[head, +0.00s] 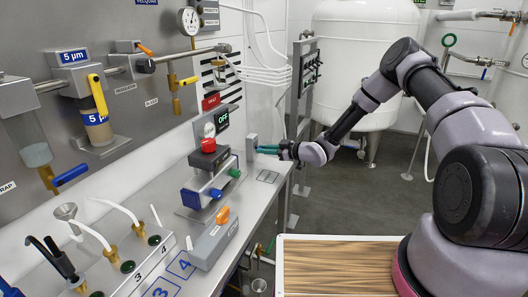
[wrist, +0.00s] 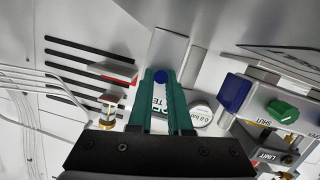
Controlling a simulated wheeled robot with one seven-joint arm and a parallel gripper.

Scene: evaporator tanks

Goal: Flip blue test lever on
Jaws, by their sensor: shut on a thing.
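The blue test lever shows in the wrist view as a round blue knob (wrist: 160,75) between the tips of my green gripper fingers (wrist: 160,84). My gripper is shut on it. In the head view my gripper (head: 268,149) reaches in from the right, low over the far end of the bench, against a small upright grey block (head: 251,146). The lever is hidden there by the fingers. A white label with partly covered letters shows between the fingers in the wrist view. I cannot tell the lever's exact angle.
A unit with a blue block (wrist: 235,92) and a green knob (wrist: 282,112) stands close to the right in the wrist view. A small round gauge (wrist: 199,113) sits beside the fingers. A white tank (head: 362,60) stands behind.

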